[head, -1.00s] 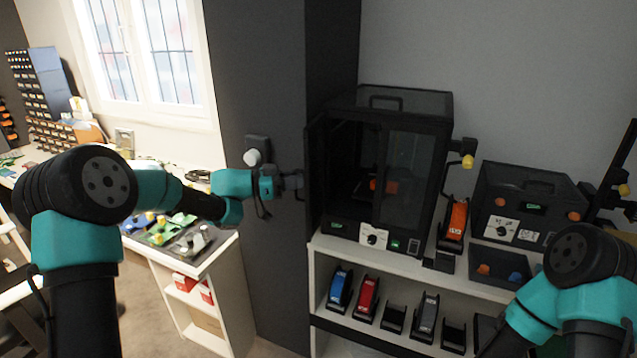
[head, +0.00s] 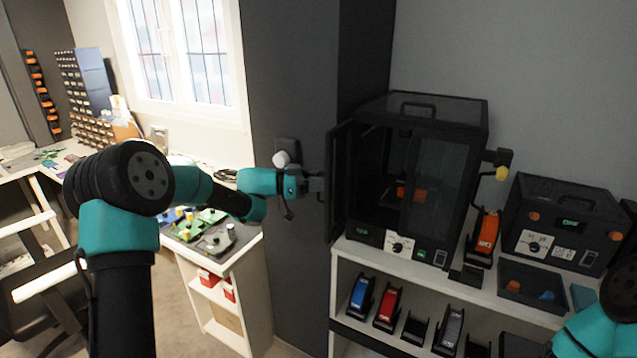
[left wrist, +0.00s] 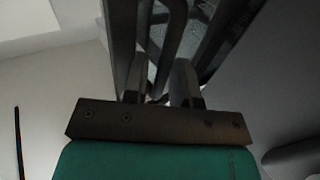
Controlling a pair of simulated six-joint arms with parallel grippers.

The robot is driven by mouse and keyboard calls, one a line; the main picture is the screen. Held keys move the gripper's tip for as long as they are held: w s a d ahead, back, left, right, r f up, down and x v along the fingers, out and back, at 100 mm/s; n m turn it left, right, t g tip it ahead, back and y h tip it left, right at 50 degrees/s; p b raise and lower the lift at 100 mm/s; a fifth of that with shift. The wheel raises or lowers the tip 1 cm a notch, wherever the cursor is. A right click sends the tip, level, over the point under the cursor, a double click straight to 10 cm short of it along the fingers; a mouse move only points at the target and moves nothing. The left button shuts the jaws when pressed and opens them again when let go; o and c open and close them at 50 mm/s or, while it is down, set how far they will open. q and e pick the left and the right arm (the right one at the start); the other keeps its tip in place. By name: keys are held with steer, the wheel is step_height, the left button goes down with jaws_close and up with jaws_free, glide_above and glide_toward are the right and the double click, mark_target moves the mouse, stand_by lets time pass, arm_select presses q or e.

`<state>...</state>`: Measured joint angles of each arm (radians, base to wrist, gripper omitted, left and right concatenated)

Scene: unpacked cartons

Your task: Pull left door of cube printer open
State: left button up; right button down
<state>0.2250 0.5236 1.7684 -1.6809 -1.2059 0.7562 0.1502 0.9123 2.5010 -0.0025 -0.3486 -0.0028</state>
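The cube printer (head: 455,250) is a black box with a glass front on the white shelf. Its left door (head: 341,180) is swung out to the left, so the left half of the front is open. The right glass door (head: 437,185) is closed. My left gripper (head: 322,185) is at the outer face of the left door. In the left wrist view the door's dark handle (left wrist: 172,35) runs down between the two fingers (left wrist: 158,88), which appear closed on it. My right arm shows at the lower right, but its gripper is out of view.
A dark column (head: 290,90) stands behind my left gripper. A workbench (head: 225,255) with parts is at the left. Right of the printer are an orange holder (head: 486,235), a black box device (head: 562,215) and a parts tray (head: 530,295). Several holders fill the lower shelf.

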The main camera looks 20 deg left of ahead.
arm_select(q)
steer(key=shift+o, duration=0.8)
steer(key=shift+a, duration=0.15)
steer(key=v, duration=1.7)
steer(key=shift+f, duration=0.1)
